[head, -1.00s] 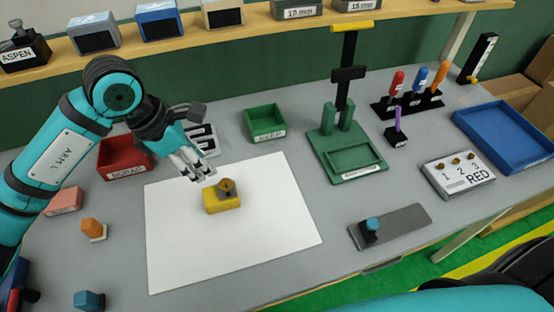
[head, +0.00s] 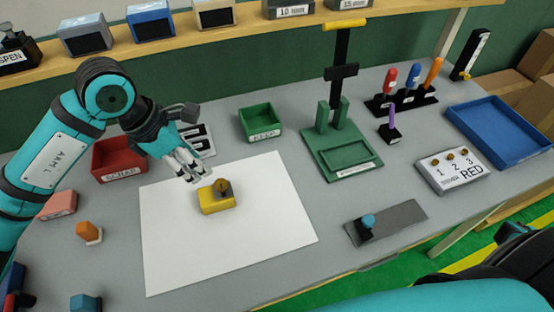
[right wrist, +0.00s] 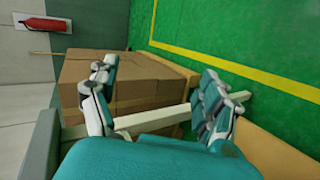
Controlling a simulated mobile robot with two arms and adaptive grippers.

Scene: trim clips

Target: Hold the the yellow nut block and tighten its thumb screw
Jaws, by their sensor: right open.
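The yellow nut block (head: 216,205) lies on the white sheet (head: 255,242). Its dark round-headed thumb screw (head: 223,187) stands on top of it. My left gripper (head: 194,175) is just behind and to the left of the block, apart from it and above the sheet. Its fingers are small and close together in the picture, so their opening is unclear. My right gripper (right wrist: 158,105) is open and empty in the right wrist view, with its fingers wide apart. That view shows neither block nor screw.
Behind the sheet are the red bin (head: 122,158), green bin (head: 262,123) and green stand (head: 338,150). To the right are a grey plate with a blue knob (head: 388,222), a numbered block (head: 454,170) and a blue tray (head: 500,133). Cardboard boxes (right wrist: 140,82) stand beyond my right gripper.

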